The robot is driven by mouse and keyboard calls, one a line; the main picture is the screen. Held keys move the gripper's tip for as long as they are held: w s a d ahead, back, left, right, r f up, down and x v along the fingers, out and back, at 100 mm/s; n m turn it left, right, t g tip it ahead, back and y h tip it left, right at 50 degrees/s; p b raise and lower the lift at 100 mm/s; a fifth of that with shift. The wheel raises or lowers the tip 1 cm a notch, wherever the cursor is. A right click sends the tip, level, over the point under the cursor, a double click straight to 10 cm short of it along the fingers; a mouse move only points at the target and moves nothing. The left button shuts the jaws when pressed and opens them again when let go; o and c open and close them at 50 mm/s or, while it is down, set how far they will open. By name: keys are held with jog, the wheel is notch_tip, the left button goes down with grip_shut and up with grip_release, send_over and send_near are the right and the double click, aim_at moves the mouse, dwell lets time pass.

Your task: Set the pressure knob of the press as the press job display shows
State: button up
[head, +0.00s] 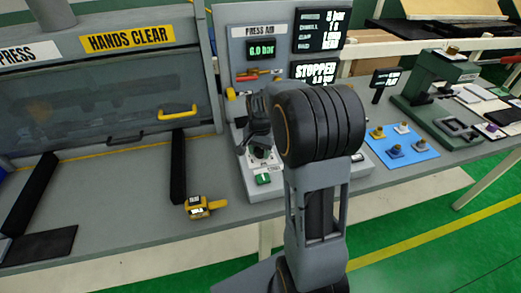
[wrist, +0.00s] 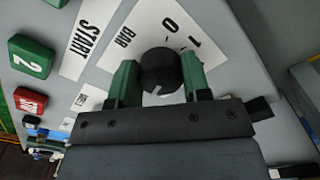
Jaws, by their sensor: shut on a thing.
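The black pressure knob (wrist: 158,72) sits on a white dial plate marked BAR, 0 and 1 in the wrist view. A pale pointer line on it points toward my gripper's palm. My gripper (wrist: 157,82) has its green fingers on both sides of the knob, shut on it. In the head view my arm hides most of the knob. The press job display (head: 320,29) shows 5 bar in its top row; the lower rows are small. The green readout (head: 262,51) under PRESS AID reads 6.0 bar. A lower black display (head: 314,73) reads STOPPED.
A START label (wrist: 87,38), a green button marked 2 (wrist: 31,56) and a red button (wrist: 30,101) lie beside the knob. The press guard with a yellow handle (head: 178,112) stands left. A blue mat (head: 402,151) with small parts lies right. A yellow device (head: 198,207) lies in front.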

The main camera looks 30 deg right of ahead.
aim_at(260, 150)
jog(key=shift+m, duration=0.9)
jog(key=o, duration=0.9)
notch_tip(260, 150, up, 14)
jog(key=shift+f, duration=0.1)
dwell(0.5)
